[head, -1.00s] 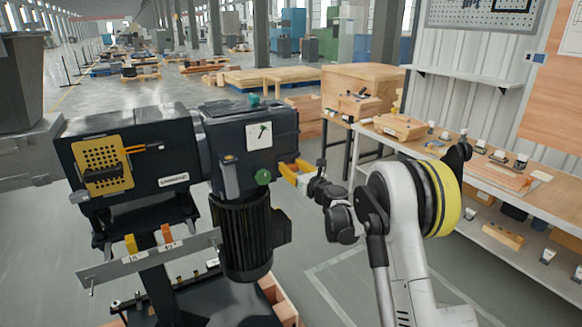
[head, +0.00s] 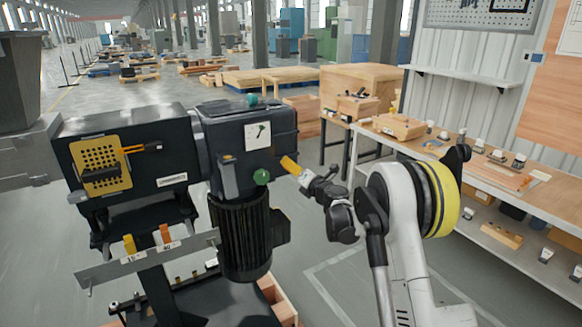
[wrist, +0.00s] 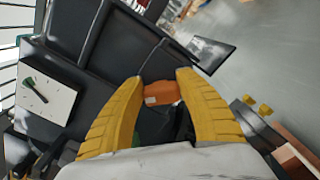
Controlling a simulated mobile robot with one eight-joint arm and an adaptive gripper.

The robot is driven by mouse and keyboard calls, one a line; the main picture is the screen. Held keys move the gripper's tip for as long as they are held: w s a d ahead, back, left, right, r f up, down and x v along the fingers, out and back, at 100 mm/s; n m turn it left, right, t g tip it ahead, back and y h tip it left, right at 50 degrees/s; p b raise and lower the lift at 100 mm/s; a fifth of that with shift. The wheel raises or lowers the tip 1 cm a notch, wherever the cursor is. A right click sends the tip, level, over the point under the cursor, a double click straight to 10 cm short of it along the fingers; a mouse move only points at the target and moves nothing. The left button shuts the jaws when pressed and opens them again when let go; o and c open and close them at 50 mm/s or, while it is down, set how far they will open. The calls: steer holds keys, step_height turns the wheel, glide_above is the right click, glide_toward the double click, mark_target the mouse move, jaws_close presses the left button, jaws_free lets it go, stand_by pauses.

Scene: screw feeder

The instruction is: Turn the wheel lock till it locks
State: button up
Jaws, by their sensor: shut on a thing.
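The wheel lock (wrist: 162,92) shows in the wrist view as a small orange piece with a pale label, on the dark machine. My gripper (wrist: 162,80) has its two yellow fingers on either side of this piece, shut on it. In the head view my gripper (head: 290,165) is at the right side of the dark machine head (head: 275,125), and the wheel lock cannot be made out there. How far the wheel lock is turned cannot be told.
A white dial plate (head: 258,136) and a green knob (head: 262,177) are on the machine's front. A ribbed motor (head: 240,235) hangs below. A workbench (head: 545,205) with small parts stands at the right. Open floor (head: 330,250) lies between.

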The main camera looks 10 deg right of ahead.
steer(key=m, duration=0.4)
steer(key=shift+d+f+m, duration=0.1)
steer(key=shift+f+m, duration=0.05)
steer(key=shift+m, duration=0.25)
steer(key=shift+w+f+m, duration=0.1)
steer(key=shift+f+m, duration=0.1)
steer(key=shift+m, duration=2)
steer(key=o, duration=1.2)
steer(key=v, duration=1.2)
